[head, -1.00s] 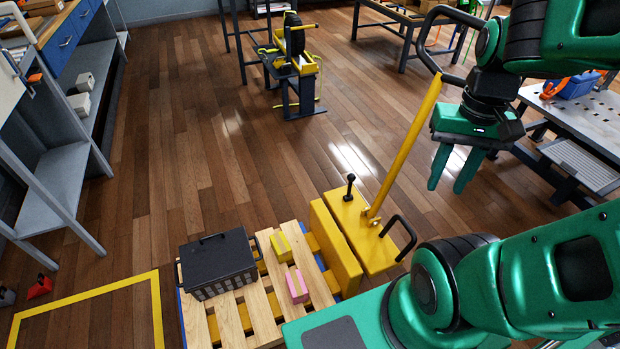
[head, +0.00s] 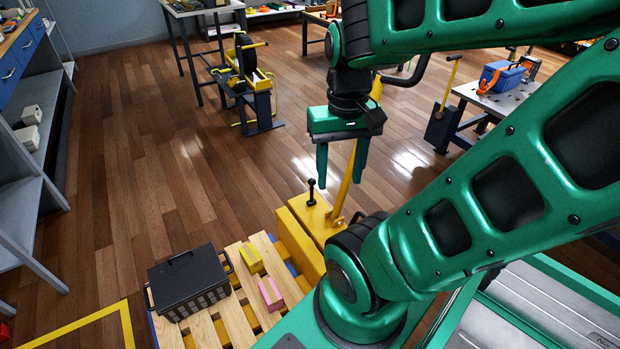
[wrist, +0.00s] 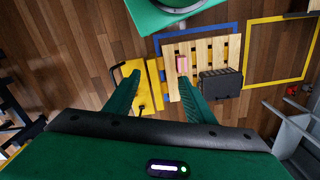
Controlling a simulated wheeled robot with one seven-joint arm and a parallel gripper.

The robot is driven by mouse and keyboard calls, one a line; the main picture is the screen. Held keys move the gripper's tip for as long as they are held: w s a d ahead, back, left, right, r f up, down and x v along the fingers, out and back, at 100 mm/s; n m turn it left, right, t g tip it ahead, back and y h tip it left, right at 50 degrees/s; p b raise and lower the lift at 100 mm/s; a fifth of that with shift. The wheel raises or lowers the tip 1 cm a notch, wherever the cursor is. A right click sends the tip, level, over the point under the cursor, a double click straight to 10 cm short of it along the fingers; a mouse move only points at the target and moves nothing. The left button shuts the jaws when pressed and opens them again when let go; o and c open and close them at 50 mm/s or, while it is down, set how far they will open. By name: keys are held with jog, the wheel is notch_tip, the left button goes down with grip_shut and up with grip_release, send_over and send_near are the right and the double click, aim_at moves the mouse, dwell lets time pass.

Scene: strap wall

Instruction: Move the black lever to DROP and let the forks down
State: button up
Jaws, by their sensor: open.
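The black lever (head: 311,190) stands upright, topped by a round knob, on the yellow pallet jack (head: 300,240). In the wrist view the lever (wrist: 141,108) is close to my left finger. The jack's forks are mostly hidden under the wooden pallet (head: 235,322). No DROP marking is readable. The jack's yellow handle (head: 345,185) rises behind my gripper and is partly hidden by my arm. My gripper (head: 340,176) is open and empty, pointing down above the jack, apart from the lever.
A yellow floor outline (head: 80,330) lies left of the pallet. Shelves (head: 30,180) line the left side. The floor between is clear.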

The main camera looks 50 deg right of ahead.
jog(key=w+d+f+t+h, duration=0.2)
jog(key=w+d+f, duration=0.3)
jog(key=w, duration=0.6)
jog(key=w+d+f+n+t+h, duration=0.1)
jog(key=w+d+f+t, duration=0.15)
jog(key=w+d, duration=0.6)
jog(key=w+d+f+t+h, duration=0.15)
jog(key=w+d+f, duration=0.35)
jog(key=w, duration=0.7)
jog(key=w+d+f+t+h, duration=0.1)
jog(key=w+d+f+t, duration=0.25)
jog(key=w+f, duration=0.55)
jog(key=m+t+h, duration=0.3)
jog(key=m+h, duration=0.3)
jog(key=h, duration=0.2)
send_near(312, 185)
jog(key=x, duration=0.5)
jog(key=shift+w+r, duration=0.35)
jog(key=shift+w, duration=0.1)
jog(key=shift+s+f, duration=0.25)
jog(key=shift+w+d, duration=0.2)
jog(key=shift+d, duration=0.35)
jog(key=x, duration=0.9)
jog(key=shift+w+d+f, duration=0.15)
jog(key=shift+w+d, duration=0.05)
jog(key=shift+w, duration=0.15)
